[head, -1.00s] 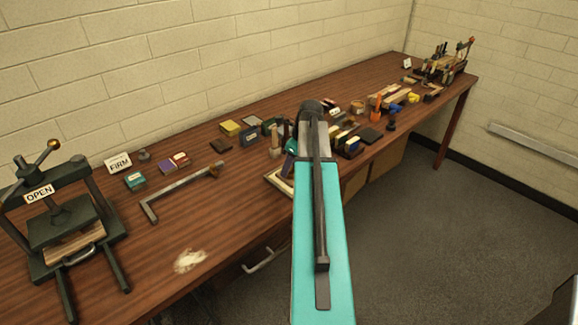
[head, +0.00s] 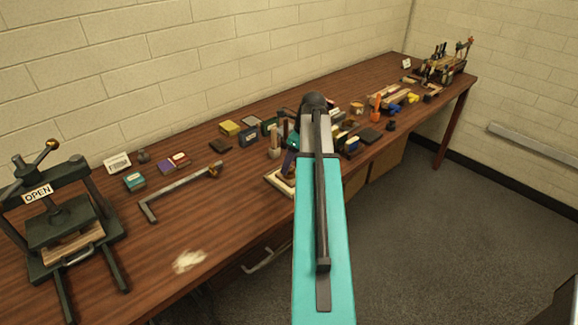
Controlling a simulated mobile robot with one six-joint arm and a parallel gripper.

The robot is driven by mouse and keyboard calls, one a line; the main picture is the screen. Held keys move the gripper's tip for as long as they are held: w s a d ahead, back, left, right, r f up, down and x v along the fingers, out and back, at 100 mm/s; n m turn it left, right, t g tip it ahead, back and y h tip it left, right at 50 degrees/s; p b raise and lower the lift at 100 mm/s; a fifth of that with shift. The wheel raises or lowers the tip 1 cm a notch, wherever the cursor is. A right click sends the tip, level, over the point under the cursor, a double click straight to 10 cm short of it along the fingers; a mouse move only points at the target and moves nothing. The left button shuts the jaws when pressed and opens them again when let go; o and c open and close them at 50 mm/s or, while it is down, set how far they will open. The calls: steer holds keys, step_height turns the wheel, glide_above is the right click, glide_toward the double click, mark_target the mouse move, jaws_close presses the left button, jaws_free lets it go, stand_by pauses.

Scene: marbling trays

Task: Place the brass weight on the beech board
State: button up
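A small brass-brown piece (head: 216,167), which may be the brass weight, is at the far end of the L-shaped metal square on the bench; it is too small to be sure. A pale wooden board (head: 277,181), possibly the beech board, lies near the bench's front edge, partly hidden by my arm. My teal arm reaches from the bottom centre over the bench.
A dark press (head: 62,222) with an OPEN sign stands at the left. The metal square (head: 175,192), a white card (head: 117,162) and small coloured boxes lie on the brown bench (head: 140,245). Several tools and blocks crowd the bench beyond my arm. Clear wood lies front left, around a pale smudge.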

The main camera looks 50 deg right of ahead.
steer(key=b+v, duration=0.1)
steer(key=v, duration=0.8)
steer(key=shift+r, duration=0.2)
steer(key=shift+s, duration=0.15)
stand_by(0.6)
